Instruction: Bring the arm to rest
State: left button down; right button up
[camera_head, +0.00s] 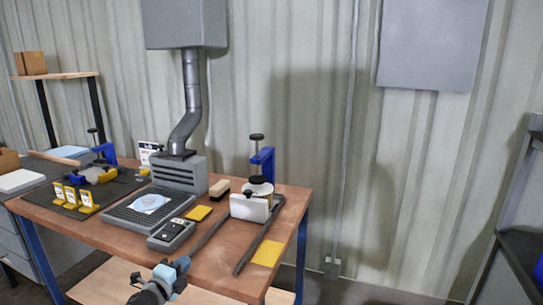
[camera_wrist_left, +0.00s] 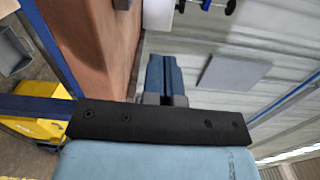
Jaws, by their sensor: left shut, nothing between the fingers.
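My left gripper (camera_head: 183,262) shows at the bottom of the head view, in front of the wooden workbench (camera_head: 112,236) and near its front edge. Its fingers are shut with nothing between them. In the left wrist view the same gripper (camera_wrist_left: 165,62) points up the picture, its two blue fingers together. The brown bench top (camera_wrist_left: 93,42) lies to the left of the fingers there, apart from them. My right gripper is in neither view.
The bench holds a dark perforated tray (camera_head: 118,212), a small grey box (camera_head: 170,236), a white block (camera_head: 249,208), a blue clamp (camera_head: 265,162) and a grey extractor unit (camera_head: 178,173). A dark shelf (camera_head: 520,258) stands at the far right. Floor between is clear.

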pick_arm(q)
jog(key=a+y, duration=0.1)
jog(key=a, duration=0.6)
jog(key=s+f+n+g+y, duration=0.15)
jog(key=s+f+n, duration=0.25)
jog(key=s+f, duration=0.45)
jog(key=s+f+n+g, duration=0.25)
jog(key=s+f, duration=0.35)
jog(key=s, duration=0.5)
jog(key=s+f+n+g, duration=0.2)
jog(key=s+n, duration=0.2)
jog(key=s, duration=0.7)
jog(key=s+f+n+g, duration=0.2)
jog(key=s+n, duration=0.2)
jog(key=s, duration=0.7)
jog(key=w+d+r+n+t, duration=0.15)
jog(key=d+n, duration=0.45)
jog(key=d, duration=0.8)
notch_tip(320, 180, up, 14)
jog(key=a+m+p, duration=0.1)
jog(key=p, duration=1.5)
jog(key=shift+s+a+p, duration=0.2)
jog(key=shift+a+p, duration=0.05)
jog(key=shift+p, duration=0.15)
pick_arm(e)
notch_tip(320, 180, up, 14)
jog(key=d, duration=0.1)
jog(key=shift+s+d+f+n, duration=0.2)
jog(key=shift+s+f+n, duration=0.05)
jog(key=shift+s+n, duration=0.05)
